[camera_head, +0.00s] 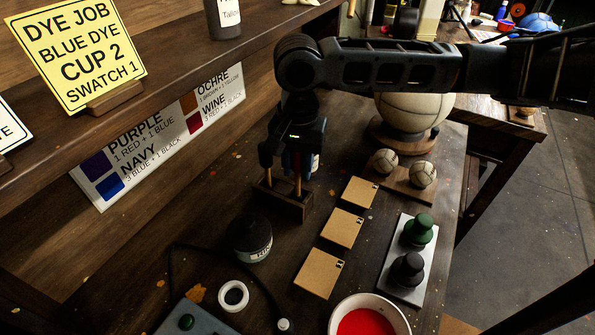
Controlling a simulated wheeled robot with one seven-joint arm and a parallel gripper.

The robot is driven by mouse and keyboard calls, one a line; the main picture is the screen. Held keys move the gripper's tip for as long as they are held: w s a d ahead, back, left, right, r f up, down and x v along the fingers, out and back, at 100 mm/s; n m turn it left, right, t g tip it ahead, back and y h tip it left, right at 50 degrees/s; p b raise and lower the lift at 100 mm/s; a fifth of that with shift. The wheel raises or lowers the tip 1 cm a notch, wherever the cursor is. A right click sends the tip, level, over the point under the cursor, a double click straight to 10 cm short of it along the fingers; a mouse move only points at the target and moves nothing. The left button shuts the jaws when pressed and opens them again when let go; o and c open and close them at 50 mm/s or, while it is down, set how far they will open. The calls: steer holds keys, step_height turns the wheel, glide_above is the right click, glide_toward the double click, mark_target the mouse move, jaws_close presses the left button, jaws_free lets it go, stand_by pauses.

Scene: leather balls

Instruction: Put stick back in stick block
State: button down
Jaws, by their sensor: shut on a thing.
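The stick block (290,207), a small dark wooden block, stands on the workbench left of centre. Thin light wooden sticks show upright at it, one (268,178) at its left and one (297,186) nearer its right. My gripper (291,168) points down right above the block and is shut on a stick. The stick's upper part is hidden by the dark fingers. I cannot tell whether its lower end is inside the block or just in front of or above it. Blue and red things show partly behind the fingers.
Three cardboard squares (342,228) lie right of the block. A dark jar (252,238), a white ring (233,296) and a cup of red liquid (370,318) are in front. Two small balls (422,174), a large ball (415,112) and a stamp tray (396,284) are right. A shelf (190,65) overhangs the left.

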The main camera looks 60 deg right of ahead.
steer(key=shift+f, duration=1.2)
steer(key=c, duration=0.8)
jaws_free()
step_height(320, 180, up, 12)
steer(key=shift+r, duration=0.2)
